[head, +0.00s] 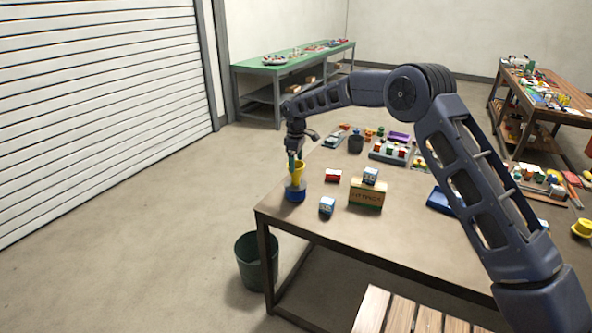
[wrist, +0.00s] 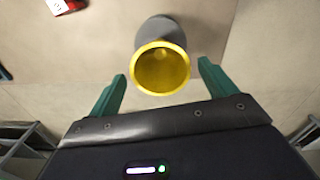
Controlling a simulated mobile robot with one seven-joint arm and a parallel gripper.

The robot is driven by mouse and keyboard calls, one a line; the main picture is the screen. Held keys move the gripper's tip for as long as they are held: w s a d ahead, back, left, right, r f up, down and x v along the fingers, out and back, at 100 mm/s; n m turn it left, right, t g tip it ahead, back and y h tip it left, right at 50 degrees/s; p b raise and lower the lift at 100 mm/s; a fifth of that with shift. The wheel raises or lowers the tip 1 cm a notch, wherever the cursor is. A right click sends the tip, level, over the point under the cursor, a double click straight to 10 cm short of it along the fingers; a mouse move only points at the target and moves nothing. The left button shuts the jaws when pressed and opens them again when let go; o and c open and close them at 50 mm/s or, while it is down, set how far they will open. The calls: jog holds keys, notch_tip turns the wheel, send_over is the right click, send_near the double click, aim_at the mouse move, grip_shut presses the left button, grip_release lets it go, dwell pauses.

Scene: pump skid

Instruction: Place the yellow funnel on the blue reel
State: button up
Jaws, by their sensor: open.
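The yellow funnel (head: 298,172) is upright at the near left corner of the table, directly above the blue reel (head: 296,191) and apparently resting on it. My gripper (head: 293,156) points down at the funnel's top. In the wrist view the funnel's round yellow mouth (wrist: 160,70) shows between the green fingers of my gripper (wrist: 161,84). The fingers are open, with a gap on each side of the rim. A grey rounded shape shows behind the mouth; I cannot tell whether it is part of the reel. The contact between funnel and reel is not clear.
A green bin (head: 252,262) stands on the floor below the corner. The table edge is close to the reel.

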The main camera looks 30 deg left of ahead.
notch_tip(320, 180, up, 6)
jog(key=shift+r, duration=0.25)
